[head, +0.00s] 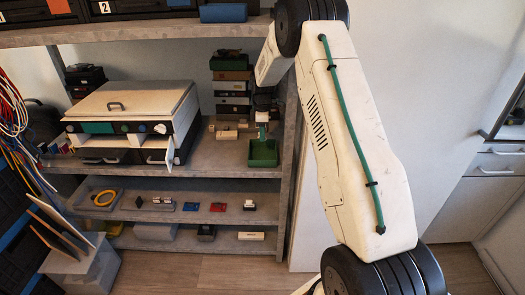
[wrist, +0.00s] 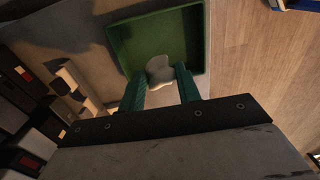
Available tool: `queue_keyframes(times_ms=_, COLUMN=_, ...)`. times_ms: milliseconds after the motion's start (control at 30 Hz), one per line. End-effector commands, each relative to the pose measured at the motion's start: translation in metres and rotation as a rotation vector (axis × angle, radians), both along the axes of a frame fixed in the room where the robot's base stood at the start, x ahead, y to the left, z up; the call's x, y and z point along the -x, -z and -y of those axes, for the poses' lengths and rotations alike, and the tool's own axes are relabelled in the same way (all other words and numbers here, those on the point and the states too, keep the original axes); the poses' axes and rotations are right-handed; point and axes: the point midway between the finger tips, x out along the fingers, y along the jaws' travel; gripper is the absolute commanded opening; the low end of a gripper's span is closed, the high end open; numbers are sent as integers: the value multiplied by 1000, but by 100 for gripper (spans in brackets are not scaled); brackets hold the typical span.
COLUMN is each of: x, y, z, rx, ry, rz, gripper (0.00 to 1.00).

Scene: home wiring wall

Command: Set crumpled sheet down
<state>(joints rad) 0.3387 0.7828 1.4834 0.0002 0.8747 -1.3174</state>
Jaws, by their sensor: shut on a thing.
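My gripper (wrist: 160,88) has two green fingers shut on a pale crumpled sheet (wrist: 160,68) in the wrist view. The sheet shows between the fingertips, over the green tray (wrist: 118,38). I cannot tell whether the sheet touches the tray's floor. In the head view the green tray (head: 264,161) stands at the right front of the middle shelf. My gripper (head: 262,139) is directly above it, pointing down, and the sheet is too small to make out there.
A wide box with a lid (head: 132,101) and open fronts stands left on the same shelf. A stack of boxes (head: 231,85) is behind the tray. A grey upright (head: 289,150) stands close on the right. Small parts lie on the lower shelf (head: 170,217).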

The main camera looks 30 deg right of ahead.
Motion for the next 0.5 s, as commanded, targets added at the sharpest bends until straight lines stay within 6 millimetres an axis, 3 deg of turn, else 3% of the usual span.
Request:
queue_keyframes(times_ms=100, x=1, y=25, z=-1, rx=-1, ry=0, rz=-4, gripper=9)
queue_keyframes(times_ms=500, x=0, y=73, z=-1, rx=0, ry=1, rz=-2, gripper=9)
